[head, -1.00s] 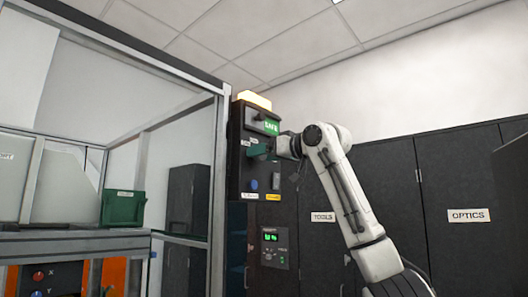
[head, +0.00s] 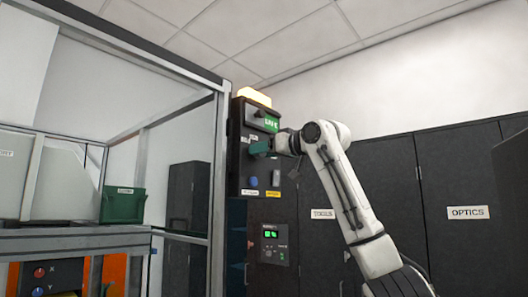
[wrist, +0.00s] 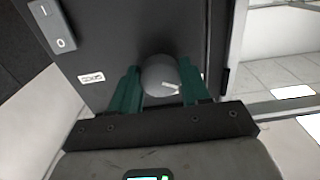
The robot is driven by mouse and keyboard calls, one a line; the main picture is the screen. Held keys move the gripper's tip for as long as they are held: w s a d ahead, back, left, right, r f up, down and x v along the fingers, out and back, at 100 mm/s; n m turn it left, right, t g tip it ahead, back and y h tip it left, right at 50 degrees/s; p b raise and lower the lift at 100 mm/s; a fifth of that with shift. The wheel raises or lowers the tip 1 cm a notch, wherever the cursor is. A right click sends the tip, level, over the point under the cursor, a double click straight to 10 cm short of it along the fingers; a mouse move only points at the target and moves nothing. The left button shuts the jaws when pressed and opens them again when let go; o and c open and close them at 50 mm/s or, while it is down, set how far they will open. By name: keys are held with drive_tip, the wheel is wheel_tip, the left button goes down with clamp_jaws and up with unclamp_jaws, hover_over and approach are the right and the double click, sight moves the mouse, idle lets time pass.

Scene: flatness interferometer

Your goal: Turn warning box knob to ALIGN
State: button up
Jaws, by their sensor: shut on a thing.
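The warning box (head: 238,170) is a dark upright box with a lit amber lamp (head: 254,97) on top and a green lit sign (head: 271,124) on its front. My gripper (head: 262,148) is at the box front, below the sign. In the wrist view its two green fingers (wrist: 160,92) stand on either side of a round grey knob (wrist: 158,72) with a pale pointer mark, and they are shut on it.
A rocker switch marked I and 0 (wrist: 52,25) is on the box in the wrist view. A blue button (head: 253,182) sits below my gripper. A framed enclosure (head: 217,190) stands close on the left, and dark cabinets (head: 400,190) stand behind my arm.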

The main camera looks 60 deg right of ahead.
drive_tip(key=shift+m, duration=0.3)
drive_tip(key=m+p, duration=0.4)
drive_tip(key=m, duration=0.7)
drive_tip(key=shift+a+r, duration=0.1)
drive_tip(key=shift+r, duration=0.05)
drive_tip(key=shift+p, duration=0.3)
idle(0.3)
drive_tip(key=o, duration=1.1)
drive_tip(key=shift+c, duration=0.2)
drive_tip(key=b+v, duration=0.3)
drive_tip(key=v, duration=0.7)
drive_tip(key=shift+s, duration=0.3)
